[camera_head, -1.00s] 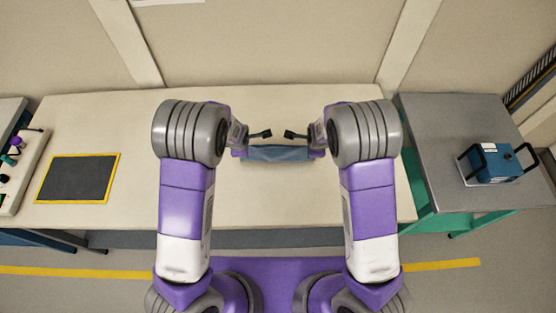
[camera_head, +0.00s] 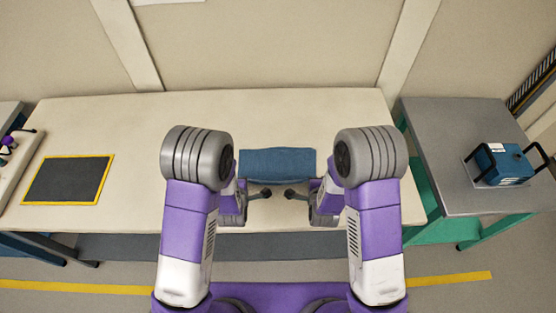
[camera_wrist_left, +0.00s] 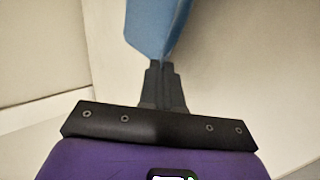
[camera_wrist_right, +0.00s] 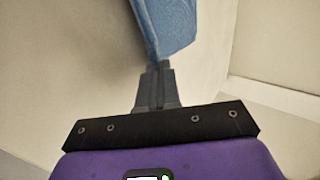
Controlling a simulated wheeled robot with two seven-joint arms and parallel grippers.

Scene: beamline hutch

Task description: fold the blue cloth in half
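The blue cloth (camera_head: 277,162) lies near the middle of the beige table as a strip wider than it is deep. Whether it has more than one layer is not clear. The right wrist view shows the same, with fingers (camera_wrist_right: 156,66) together and cloth (camera_wrist_right: 165,25) beyond.
A dark mat with a yellow border (camera_head: 68,180) lies on the table's left part. A grey side table (camera_head: 455,130) with a blue handled box (camera_head: 503,163) stands at the right. The table (camera_head: 150,115) is bare around the cloth.

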